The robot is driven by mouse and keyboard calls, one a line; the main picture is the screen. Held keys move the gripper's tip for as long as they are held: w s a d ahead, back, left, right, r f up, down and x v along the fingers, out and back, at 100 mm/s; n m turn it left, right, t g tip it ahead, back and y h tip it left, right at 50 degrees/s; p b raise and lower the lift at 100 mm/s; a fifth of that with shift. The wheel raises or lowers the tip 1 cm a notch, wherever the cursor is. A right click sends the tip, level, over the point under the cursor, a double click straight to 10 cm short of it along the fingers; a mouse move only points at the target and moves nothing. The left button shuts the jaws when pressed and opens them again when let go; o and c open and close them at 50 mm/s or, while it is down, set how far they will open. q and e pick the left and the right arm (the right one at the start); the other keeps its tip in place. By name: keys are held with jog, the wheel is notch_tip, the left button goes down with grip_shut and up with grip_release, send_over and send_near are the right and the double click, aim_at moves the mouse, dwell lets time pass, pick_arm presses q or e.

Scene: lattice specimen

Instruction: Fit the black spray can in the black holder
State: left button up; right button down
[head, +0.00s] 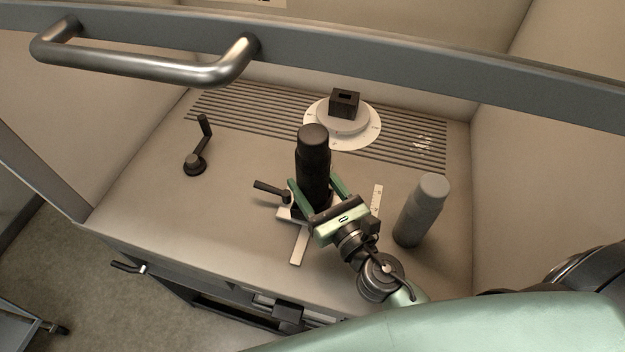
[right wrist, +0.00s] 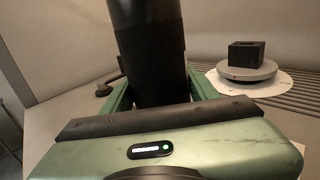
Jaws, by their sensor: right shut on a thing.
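The black spray can (head: 313,158) stands roughly upright near the middle of the work surface. It also fills the upper middle of the right wrist view (right wrist: 150,50). My right gripper (head: 315,184) is shut on its lower part, with a green finger on each side. A pale fixture (head: 300,250) with a black lever (head: 268,189) shows below and beside the can. Something dark shows around the can's foot; the gripper hides much of it, so I cannot tell whether the can is seated in a holder. My left gripper is not in view.
A black block with a square opening (head: 344,103) sits on a round pale turntable (head: 367,125) at the back. A grey can (head: 422,210) stands to the right. A black crank (head: 197,150) is at left. A metal handle (head: 150,66) crosses the upper front.

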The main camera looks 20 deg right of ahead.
jog(key=c, duration=1.3)
grip_release()
jog(key=c, duration=0.5)
jog(key=shift+f, duration=0.25)
jog(key=shift+f+b, duration=0.7)
jog(key=shift+b, duration=0.25)
jog(key=shift+f, duration=0.15)
jog(key=shift+s+f+b, duration=0.1)
jog(key=shift+f+b, duration=0.15)
jog(key=shift+b, duration=0.05)
jog(key=o, duration=1.5)
jog(key=shift+a, duration=0.15)
